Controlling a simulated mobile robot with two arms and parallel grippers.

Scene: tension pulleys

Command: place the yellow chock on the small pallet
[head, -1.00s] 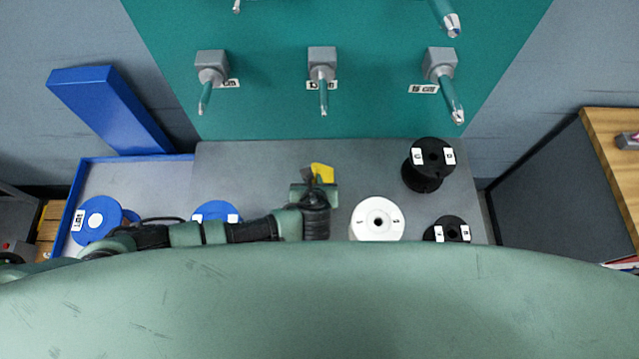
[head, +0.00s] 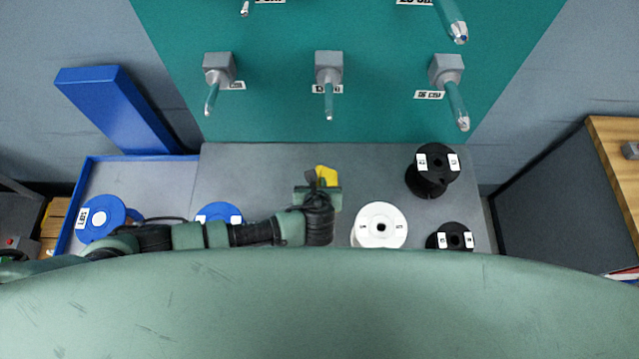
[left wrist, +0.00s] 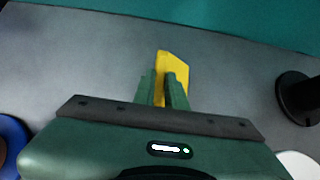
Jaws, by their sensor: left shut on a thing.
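The yellow chock (head: 327,175) is between the fingers of my left gripper (head: 318,180), over the grey table near the middle. In the left wrist view, the chock (left wrist: 173,68) sticks out past the fingertips of the gripper (left wrist: 165,85), which is shut on it. I cannot tell whether the chock touches the tabletop. A slatted wooden thing (head: 53,218), partly hidden, shows low at the left edge; it may be the small pallet, but I cannot tell. My right gripper is not in view.
The grey table (head: 270,165) holds a white spool (head: 380,222), two black spools (head: 432,168) and a blue spool (head: 217,212). A blue-rimmed tray (head: 135,157) with another blue spool is at left. A green board with pegs (head: 328,75) stands behind. A wood-topped cabinet (head: 612,150) is at right.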

